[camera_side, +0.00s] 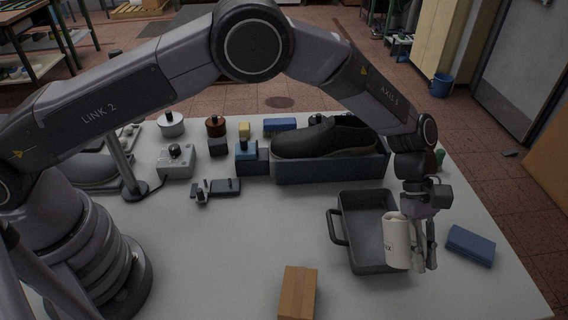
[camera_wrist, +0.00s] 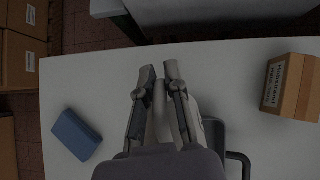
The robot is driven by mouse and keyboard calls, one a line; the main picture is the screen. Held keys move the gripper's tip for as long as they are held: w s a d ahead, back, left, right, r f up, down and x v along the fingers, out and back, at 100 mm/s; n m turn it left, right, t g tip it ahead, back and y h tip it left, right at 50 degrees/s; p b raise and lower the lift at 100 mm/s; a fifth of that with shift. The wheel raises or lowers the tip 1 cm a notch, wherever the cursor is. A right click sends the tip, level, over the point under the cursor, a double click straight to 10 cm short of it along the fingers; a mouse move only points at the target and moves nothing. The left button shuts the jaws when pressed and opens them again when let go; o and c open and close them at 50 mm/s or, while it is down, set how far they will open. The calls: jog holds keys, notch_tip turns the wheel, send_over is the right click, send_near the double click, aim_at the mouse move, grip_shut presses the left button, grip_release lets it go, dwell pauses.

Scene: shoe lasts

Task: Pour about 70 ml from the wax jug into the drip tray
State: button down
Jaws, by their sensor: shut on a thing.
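The wax jug (camera_side: 397,241) is a white cylinder with dark lettering, partly out of sight behind my fingers. My gripper (camera_side: 426,262) is shut on it from the right side and points down. The jug looks close to upright, at the right side of the drip tray; its height above the tray floor is hard to judge. The drip tray (camera_side: 362,235) is a dark grey rectangular pan with a loop handle on its left. In the wrist view my gripper (camera_wrist: 159,75) hides most of the jug (camera_wrist: 193,112), and a corner of the tray (camera_wrist: 215,135) shows. No wax stream or tray contents are visible.
A blue block (camera_side: 470,245) lies right of the tray. A cardboard box (camera_side: 298,292) stands at the front. The table's front left middle is clear.

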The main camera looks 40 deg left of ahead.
aim_at(422, 233)
jog(key=shift+w+a+r+g+h, duration=0.1)
jog(key=shift+w+a+g+h, duration=0.15)
jog(key=shift+g+h, duration=0.25)
jog(key=shift+w+a+r+g+h, duration=0.1)
jog(key=shift+w+a+g+h, duration=0.15)
jog(key=shift+g+h, duration=0.25)
dwell(1.0)
jog(key=shift+w+a+r+g+h, duration=0.25)
jog(key=shift+a+r+g+h, duration=0.15)
jog(key=shift+r+h, duration=0.3)
dwell(0.6)
jog(key=shift+w+a+b, duration=0.1)
jog(key=shift+b, duration=0.2)
jog(key=shift+s+d+r, duration=0.15)
jog(key=shift+s+d, duration=0.05)
jog(key=shift+s+d+f+t+y, duration=0.25)
jog(key=shift+d+f+t+y, duration=0.05)
jog(key=shift+f+y, duration=0.15)
jog(key=shift+s+d+f+t+y, duration=0.25)
jog(key=shift+f+t+y, duration=0.1)
jog(key=shift+f, duration=0.1)
jog(key=shift+s+d+t+y, duration=0.1)
jog(key=shift+d+t+y, duration=0.2)
jog(key=shift+t+y, duration=0.35)
jog(key=shift+f+y, duration=0.1)
jog(key=shift+y, duration=0.15)
jog(key=shift+s+d+f+t+y, duration=0.5)
jog(key=shift+s+d+t+y, duration=0.15)
jog(key=shift+d+t+y, duration=0.25)
